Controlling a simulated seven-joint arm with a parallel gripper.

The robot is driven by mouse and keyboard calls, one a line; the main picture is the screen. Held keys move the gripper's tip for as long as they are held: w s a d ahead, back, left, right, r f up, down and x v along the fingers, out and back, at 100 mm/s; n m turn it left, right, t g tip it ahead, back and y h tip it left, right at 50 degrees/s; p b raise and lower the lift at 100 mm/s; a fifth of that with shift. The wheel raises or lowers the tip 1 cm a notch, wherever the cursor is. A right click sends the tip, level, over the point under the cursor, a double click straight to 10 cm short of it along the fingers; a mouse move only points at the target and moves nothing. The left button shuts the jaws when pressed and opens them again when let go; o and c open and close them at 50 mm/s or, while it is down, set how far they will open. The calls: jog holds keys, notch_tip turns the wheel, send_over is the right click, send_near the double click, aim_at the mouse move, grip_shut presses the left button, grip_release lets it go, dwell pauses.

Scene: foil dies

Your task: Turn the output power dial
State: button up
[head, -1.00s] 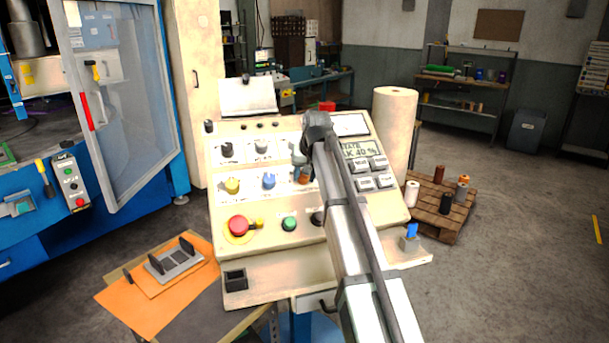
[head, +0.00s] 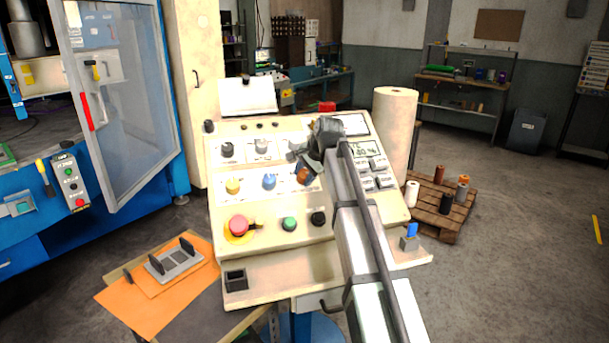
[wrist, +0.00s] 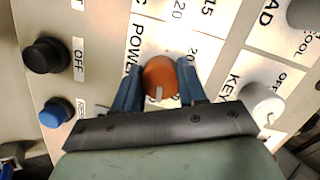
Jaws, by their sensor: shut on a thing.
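The output power dial is a round orange-brown knob (wrist: 159,76) with a white pointer mark, beside a partly covered "POWER" label in the wrist view. In the head view the knob (head: 303,176) shows in the middle of the sloped control panel (head: 222,209). My gripper (wrist: 157,79) has its two blue fingers on opposite sides of the knob and is shut on it. In the head view my gripper (head: 302,168) reaches the panel from the right. The pointer mark faces my gripper's body in the wrist view; part of the scale is hidden.
Close by on the panel are a blue knob (head: 269,181), a yellow knob (head: 233,186), a green button (head: 289,224) and a red emergency button (head: 238,225). Grey keys (head: 385,181) sit to the right, partly behind my arm. A key switch (wrist: 262,101) is near my right finger.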

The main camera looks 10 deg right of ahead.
jog(key=shift+m, duration=0.9)
jog(key=o, duration=1.1)
jog(key=shift+c, duration=0.2)
jog(key=shift+r, duration=0.1)
jog(key=v, duration=1.3)
jog(key=shift+s+d+r, duration=0.15)
jog(key=shift+s+d, duration=0.1)
jog(key=shift+s, duration=0.05)
